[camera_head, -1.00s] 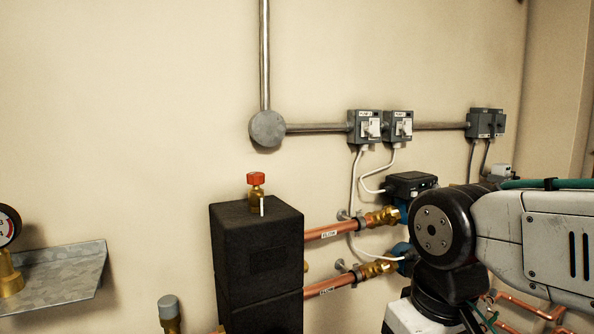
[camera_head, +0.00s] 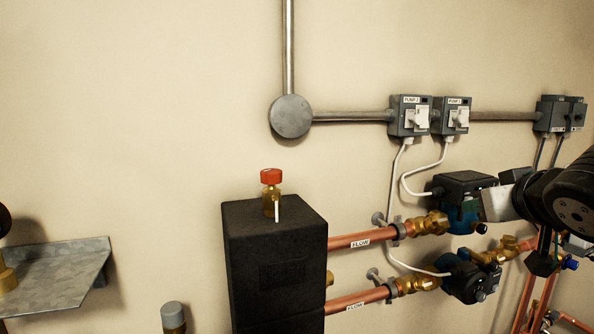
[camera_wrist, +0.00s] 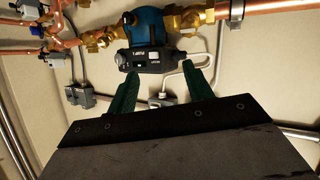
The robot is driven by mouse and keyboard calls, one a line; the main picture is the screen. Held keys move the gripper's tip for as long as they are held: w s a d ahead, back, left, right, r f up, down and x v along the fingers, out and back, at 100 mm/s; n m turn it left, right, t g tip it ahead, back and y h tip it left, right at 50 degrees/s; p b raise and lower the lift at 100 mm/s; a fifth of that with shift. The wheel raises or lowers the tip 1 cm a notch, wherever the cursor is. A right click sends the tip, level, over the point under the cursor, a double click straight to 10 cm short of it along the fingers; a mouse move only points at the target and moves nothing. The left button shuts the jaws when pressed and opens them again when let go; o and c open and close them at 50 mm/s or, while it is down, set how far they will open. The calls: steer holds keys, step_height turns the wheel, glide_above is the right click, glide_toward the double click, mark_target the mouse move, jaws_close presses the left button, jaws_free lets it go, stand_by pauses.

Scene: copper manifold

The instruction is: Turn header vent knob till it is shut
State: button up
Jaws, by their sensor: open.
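The header vent knob (camera_head: 271,176) is red and sits on a small brass vent (camera_head: 271,199) on top of the black insulated header block (camera_head: 275,255), left of centre in the head view. A thin white stem stands beside the brass body. My gripper shows in the wrist view as two green fingers (camera_wrist: 157,92), spread apart with nothing between them. In the head view my arm is at the right, near the pumps and well right of the knob; the fingers are not clear there. The knob does not show in the wrist view.
Copper flow pipes (camera_head: 362,238) run right from the header to blue-and-black pumps (camera_head: 465,188). Switch boxes (camera_head: 409,116) with hanging cables are on the wall. A metal shelf (camera_head: 60,280) is at the lower left. The space above the knob is clear.

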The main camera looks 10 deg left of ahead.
steer(key=w+a+r+n+t+y, duration=0.1)
steer(key=w+a+r+n+y, duration=0.1)
steer(key=a+r+y, duration=0.3)
steer(key=w+a+r+n+y, duration=0.1)
steer(key=w+a+n+y, duration=0.15)
steer(key=a, duration=0.45)
steer(key=n+g+y, duration=1)
steer(key=n+g, duration=0.2)
steer(key=g, duration=0.4)
glide_toward(271, 170)
steer(key=a, duration=0.2)
steer(key=shift+a+r+h, duration=0.1)
steer(key=shift+a+h, duration=0.15)
steer(key=shift+a, duration=0.15)
steer(key=a, duration=0.4)
steer(key=s+a, duration=0.1)
steer(key=a, duration=0.2)
steer(key=shift+a, duration=0.15)
steer(key=shift+w, duration=0.1)
steer(key=c, duration=1)
